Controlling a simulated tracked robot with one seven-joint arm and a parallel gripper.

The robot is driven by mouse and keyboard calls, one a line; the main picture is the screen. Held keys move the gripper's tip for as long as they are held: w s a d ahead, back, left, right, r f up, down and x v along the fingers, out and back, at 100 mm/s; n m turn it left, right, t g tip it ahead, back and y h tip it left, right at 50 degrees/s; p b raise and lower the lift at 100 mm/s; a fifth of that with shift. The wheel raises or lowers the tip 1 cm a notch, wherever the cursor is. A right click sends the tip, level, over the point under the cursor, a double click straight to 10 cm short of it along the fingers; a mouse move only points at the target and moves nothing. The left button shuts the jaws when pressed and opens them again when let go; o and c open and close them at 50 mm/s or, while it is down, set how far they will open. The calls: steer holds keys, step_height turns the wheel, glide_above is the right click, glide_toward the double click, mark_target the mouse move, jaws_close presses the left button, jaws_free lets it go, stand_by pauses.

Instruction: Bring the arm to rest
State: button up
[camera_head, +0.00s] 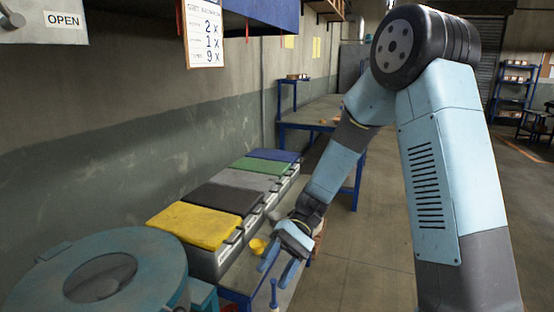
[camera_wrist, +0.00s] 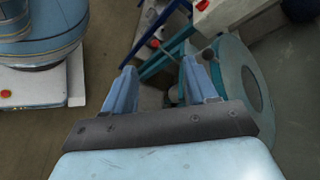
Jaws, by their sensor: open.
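My gripper (camera_head: 279,268) is open and shows no object between its fingers. In the head view it hangs at the end of my bent blue arm, fingers pointing down and left, near the front of the blue-framed bench. In the wrist view the two blue fingers (camera_wrist: 160,90) stand wide apart. Behind them are blue bench legs, the floor and a round teal drum (camera_wrist: 240,85) on the right. The same kind of teal round drum (camera_head: 148,262) stands at the lower left of the head view.
Several bins with yellow (camera_head: 195,225), black, grey, green and blue lids line the wall. A small yellow cup (camera_head: 258,246) is close to my gripper. A blue table (camera_head: 310,112) stands farther back. The floor (camera_head: 370,255) right of the bench is clear.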

steer(key=s+d+r+m+t+h, duration=0.1)
steer(key=s+d+r+t+h, duration=0.2)
steer(key=d+r+t, duration=0.5)
steer(key=s+d+r+m+t+h, duration=0.2)
steer(key=s+d+r+t+h, duration=0.2)
steer(key=d+r+t, duration=0.4)
steer(key=s+d+r, duration=0.1)
steer(key=d+r, duration=0.2)
steer(key=d, duration=0.4)
steer(key=shift+s+d+r+t, duration=0.2)
steer(key=shift+d+r+t, duration=0.1)
steer(key=shift+d+r, duration=0.05)
